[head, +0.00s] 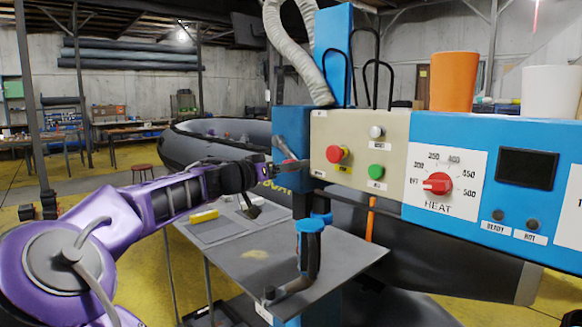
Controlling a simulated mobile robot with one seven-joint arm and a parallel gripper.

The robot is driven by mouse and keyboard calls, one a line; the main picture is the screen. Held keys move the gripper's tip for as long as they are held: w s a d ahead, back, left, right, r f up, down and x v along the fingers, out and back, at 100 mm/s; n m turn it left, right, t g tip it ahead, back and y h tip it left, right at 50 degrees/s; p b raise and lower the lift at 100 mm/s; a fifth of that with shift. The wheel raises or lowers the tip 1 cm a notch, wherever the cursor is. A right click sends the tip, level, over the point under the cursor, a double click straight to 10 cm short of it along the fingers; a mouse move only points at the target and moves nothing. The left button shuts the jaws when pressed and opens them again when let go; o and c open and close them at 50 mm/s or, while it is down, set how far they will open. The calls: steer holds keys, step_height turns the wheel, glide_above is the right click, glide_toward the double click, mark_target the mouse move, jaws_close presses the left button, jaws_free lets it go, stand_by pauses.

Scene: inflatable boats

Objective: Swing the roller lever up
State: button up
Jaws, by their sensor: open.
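The blue welding machine (480,140) fills the right side of the head view. My gripper (278,170), at the end of my purple arm, is open beside the machine's blue column (291,132). A thin grey lever with a reddish part (287,152) slants down across this column, close to my fingertips. It looks like the roller lever, but I cannot tell whether my fingers touch it. A curved blue-and-dark handle (309,248) stands below, over the grey table. The roller itself cannot be made out.
A beige panel (357,150) carries a red button (334,154) and a green button (376,171). A red heat knob (438,184) is to its right. The grey table (335,262) below holds a yellow block (204,216). A grey boat (190,142) lies behind.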

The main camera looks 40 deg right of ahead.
jaws_close()
stand_by(0.3)
stand_by(1.1)
